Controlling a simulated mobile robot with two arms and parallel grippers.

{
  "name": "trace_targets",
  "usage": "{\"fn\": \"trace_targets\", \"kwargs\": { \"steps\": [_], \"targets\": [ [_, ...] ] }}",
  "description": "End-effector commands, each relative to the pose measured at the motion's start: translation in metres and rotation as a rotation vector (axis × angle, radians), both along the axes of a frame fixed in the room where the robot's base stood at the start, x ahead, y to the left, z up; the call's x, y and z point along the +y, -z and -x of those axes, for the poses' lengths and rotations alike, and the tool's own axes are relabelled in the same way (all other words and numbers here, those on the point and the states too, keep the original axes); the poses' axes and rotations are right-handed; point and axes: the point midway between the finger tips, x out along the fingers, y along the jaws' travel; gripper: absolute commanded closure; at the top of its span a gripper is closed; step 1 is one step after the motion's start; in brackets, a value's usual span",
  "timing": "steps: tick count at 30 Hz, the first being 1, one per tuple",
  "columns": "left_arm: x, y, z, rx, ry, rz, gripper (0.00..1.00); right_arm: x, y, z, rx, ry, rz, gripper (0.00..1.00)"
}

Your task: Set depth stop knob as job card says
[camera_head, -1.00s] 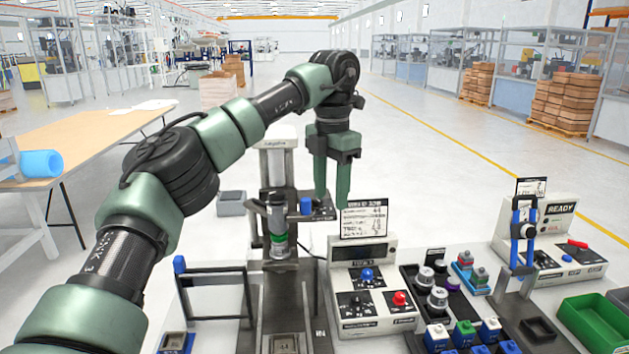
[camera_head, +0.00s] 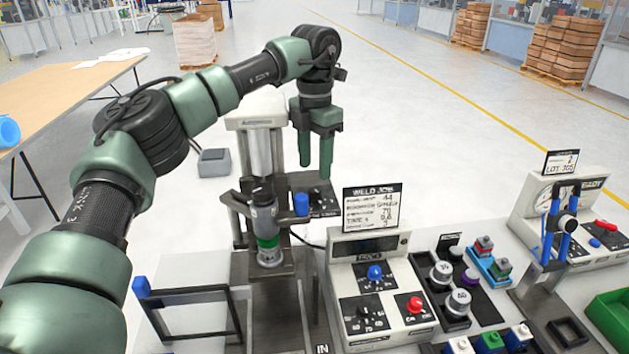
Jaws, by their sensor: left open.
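The job card (camera_head: 372,209), headed WELD JOB, stands upright behind the white control box; most of its lines are too small to read surely. The press (camera_head: 265,225) with its grey cylinder and green band stands left of the box. On a dark plate beside the press is a small black knob (camera_head: 318,191), with a blue cylinder (camera_head: 301,204) just left of it. I cannot read its setting, or be sure that it is the depth stop knob. My left gripper (camera_head: 315,150) is open and empty, fingers pointing down, just above the knob in the picture. My right gripper is out of view.
The control box (camera_head: 385,285) carries a blue knob (camera_head: 375,272), a black knob and a red button (camera_head: 415,304). A tray of grey weights (camera_head: 455,290), a blue-armed stand (camera_head: 560,225), a gauge unit and a green bin (camera_head: 610,315) fill the right. A black frame stands front left.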

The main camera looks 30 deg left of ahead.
Motion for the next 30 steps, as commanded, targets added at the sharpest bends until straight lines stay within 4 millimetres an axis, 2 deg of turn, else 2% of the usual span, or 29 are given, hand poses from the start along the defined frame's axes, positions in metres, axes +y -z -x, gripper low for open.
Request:
{"fn": "trace_targets", "kwargs": {
  "steps": [3,9,15,22,23,27,28,30],
  "targets": [
    [0.001,0.022,0.001,0.004,0.001,0.000,0.52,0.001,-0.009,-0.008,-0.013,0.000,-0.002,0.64],
    [0.000,0.051,0.000,0.002,0.000,0.000,0.52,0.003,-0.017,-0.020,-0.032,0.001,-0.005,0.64],
    [0.000,0.062,0.000,-0.001,0.000,0.000,0.52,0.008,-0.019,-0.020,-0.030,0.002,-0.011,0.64],
    [0.000,0.063,0.000,-0.001,0.000,0.000,0.52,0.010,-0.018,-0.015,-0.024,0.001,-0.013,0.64],
    [0.000,0.063,0.000,-0.001,0.000,0.000,0.57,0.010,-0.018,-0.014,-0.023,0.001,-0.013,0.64],
    [0.000,0.063,0.000,-0.001,0.000,0.000,0.96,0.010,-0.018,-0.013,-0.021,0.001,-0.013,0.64],
    [0.000,0.063,0.000,-0.001,0.000,0.000,1.00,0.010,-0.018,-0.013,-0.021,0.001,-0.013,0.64],
    [0.000,0.062,0.000,-0.001,0.000,0.000,1.00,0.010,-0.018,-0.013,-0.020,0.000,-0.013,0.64]
  ]
}}
